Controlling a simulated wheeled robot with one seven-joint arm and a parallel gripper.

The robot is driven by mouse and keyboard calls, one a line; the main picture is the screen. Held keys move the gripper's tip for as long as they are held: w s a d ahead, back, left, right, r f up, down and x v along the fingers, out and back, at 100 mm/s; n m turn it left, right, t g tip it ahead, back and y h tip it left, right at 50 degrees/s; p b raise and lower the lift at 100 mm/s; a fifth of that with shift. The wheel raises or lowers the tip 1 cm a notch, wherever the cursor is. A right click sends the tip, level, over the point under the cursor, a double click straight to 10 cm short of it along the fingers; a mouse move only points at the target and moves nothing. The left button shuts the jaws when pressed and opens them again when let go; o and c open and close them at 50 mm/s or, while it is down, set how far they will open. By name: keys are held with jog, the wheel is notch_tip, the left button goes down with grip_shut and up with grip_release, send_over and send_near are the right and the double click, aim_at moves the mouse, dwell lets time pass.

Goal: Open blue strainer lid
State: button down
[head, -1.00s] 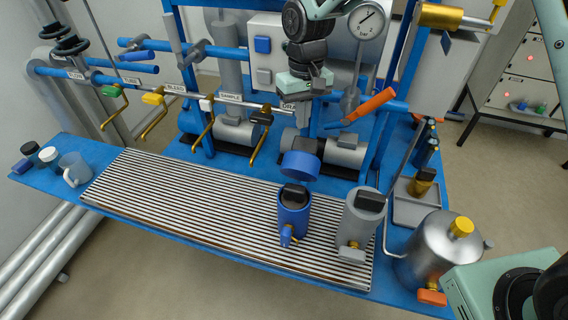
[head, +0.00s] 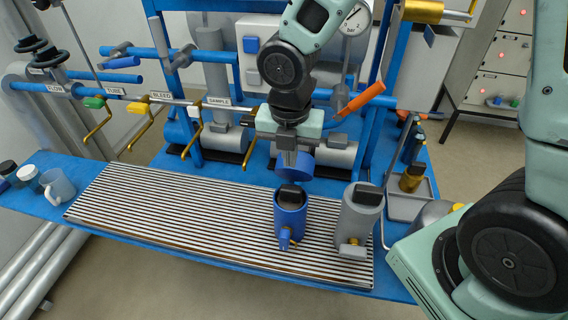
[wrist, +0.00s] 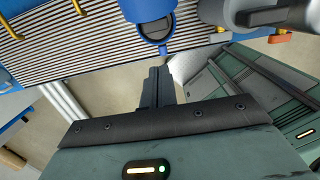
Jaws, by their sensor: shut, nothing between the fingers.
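The blue strainer (head: 290,222) stands upright near the right end of the slatted grate, with a dark shape at its top and a small blue spout low in front. A thick blue disc (head: 303,165), which looks like its lid, is tilted up just behind and above the body; any hinge is hidden. My gripper (head: 289,162) points down at this disc and partly covers it; whether they touch is unclear. In the wrist view, the shut, empty fingers (wrist: 160,74) lie just below the blue strainer (wrist: 148,8) in the picture.
A grey strainer (head: 358,220) with a dark block on top stands close on the right. An orange-handled lever (head: 362,97) and blue pipe frame rise behind. The grate (head: 170,205) is clear to the left, with a cup (head: 58,186) beyond its end.

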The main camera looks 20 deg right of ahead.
jog(key=w+f, duration=0.1)
jog(key=f, duration=0.1)
jog(key=d+f, duration=0.1)
jog(key=f, duration=0.2)
jog(key=w+d+f, duration=0.1)
jog(key=f, duration=0.2)
jog(key=shift+w+f, duration=0.1)
jog(key=shift+w, duration=0.25)
jog(key=shift+w+d, duration=0.35)
jog(key=shift+w, duration=0.15)
